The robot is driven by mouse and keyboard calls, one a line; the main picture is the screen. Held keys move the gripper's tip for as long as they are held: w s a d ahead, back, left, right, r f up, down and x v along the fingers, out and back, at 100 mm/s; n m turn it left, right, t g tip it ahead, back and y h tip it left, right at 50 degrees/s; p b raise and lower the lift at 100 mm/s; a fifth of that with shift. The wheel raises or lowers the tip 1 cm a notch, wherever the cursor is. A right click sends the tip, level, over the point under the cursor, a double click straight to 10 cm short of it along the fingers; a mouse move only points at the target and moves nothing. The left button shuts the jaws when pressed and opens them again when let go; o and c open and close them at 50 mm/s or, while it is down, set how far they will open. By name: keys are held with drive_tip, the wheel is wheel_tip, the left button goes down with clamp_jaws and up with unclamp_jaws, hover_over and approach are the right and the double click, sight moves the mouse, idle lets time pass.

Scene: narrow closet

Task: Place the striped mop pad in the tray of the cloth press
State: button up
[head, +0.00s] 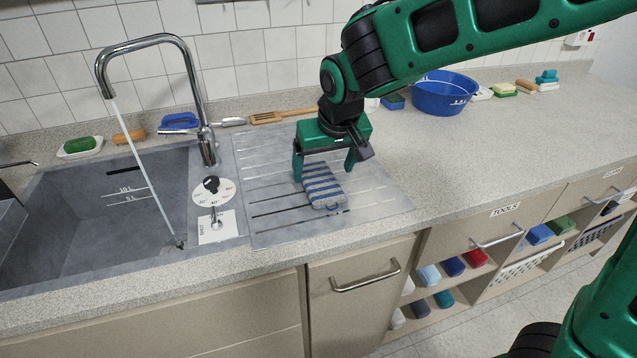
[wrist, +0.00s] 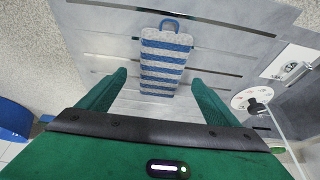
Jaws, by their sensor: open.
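The striped mop pad (head: 323,187), grey and blue with a blue loop at one end, lies on the grooved drainboard (head: 268,221) right of the sink. It also shows in the wrist view (wrist: 164,62), ahead of the fingers. My gripper (head: 324,172) is open and points down over the pad's far end. In the wrist view my gripper's two fingers (wrist: 157,84) stand on either side of the pad's line, with gaps to it, and hold nothing. I cannot make out a cloth press or its tray in either view.
The sink (head: 90,215) lies left, with a tall tap (head: 205,130) and running water. A blue bowl (head: 445,95), brushes and sponges stand along the back wall. A dial (head: 213,190) sits between sink and drainboard. The counter right of the drainboard is clear. Open shelves (head: 455,285) are below.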

sight(320, 179)
drive_tip(key=x, duration=0.4)
drive_tip(key=shift+w+a, duration=0.1)
drive_tip(key=shift+a, duration=0.05)
drive_tip(key=shift+c, duration=0.3)
drive_tip(key=c, duration=1.3)
